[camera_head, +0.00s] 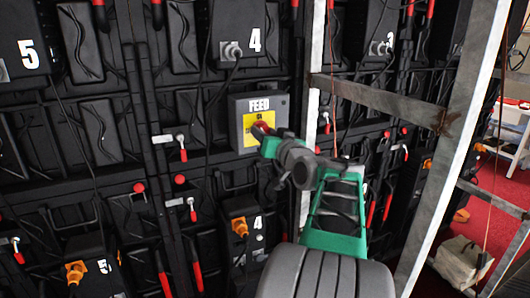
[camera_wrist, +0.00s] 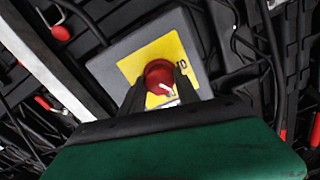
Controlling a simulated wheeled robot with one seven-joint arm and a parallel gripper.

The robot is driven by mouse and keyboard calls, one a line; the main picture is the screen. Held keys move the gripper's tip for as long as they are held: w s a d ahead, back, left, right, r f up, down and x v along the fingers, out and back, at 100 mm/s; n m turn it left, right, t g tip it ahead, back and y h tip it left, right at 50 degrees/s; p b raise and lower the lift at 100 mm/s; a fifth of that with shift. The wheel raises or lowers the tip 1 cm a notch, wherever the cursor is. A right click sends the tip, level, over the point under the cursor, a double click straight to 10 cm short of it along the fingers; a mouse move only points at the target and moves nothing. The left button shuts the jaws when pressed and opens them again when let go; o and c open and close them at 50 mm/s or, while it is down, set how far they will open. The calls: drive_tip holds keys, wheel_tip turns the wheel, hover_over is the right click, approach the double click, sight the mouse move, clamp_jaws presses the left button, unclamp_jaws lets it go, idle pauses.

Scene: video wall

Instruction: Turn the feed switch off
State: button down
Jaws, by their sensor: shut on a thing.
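The feed switch box (camera_head: 246,106) is a grey box labelled "FEED" with a yellow plate, fixed on the black video wall. Its red round knob (camera_wrist: 160,76) shows in the wrist view on the yellow plate, with a white mark at its lower right. My gripper (camera_head: 267,133) reaches the box from the lower right, and its fingers (camera_wrist: 157,92) are on either side of the red knob, shut on it. In the head view my gripper hides much of the knob and plate, so the switch marks are mostly unreadable.
A grey metal frame upright (camera_head: 456,140) and crossbar (camera_head: 385,103) stand to the right of the box, close to my arm. Cables hang across the black panels (camera_head: 85,40). Red-tipped latch handles (camera_head: 183,150) stick out left of the box. A bag (camera_head: 461,262) lies on the red floor.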

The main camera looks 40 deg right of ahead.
drive_tip(key=shift+f+n+b, duration=0.15)
drive_tip(key=shift+n+b, duration=5.75)
drive_tip(key=shift+b, duration=1.85)
drive_tip(key=c, duration=0.9)
unclamp_jaws()
drive_tip(key=shift+s, duration=0.15)
drive_tip(key=v, duration=0.7)
drive_tip(key=shift+s+a, duration=0.15)
drive_tip(key=shift+s, duration=0.1)
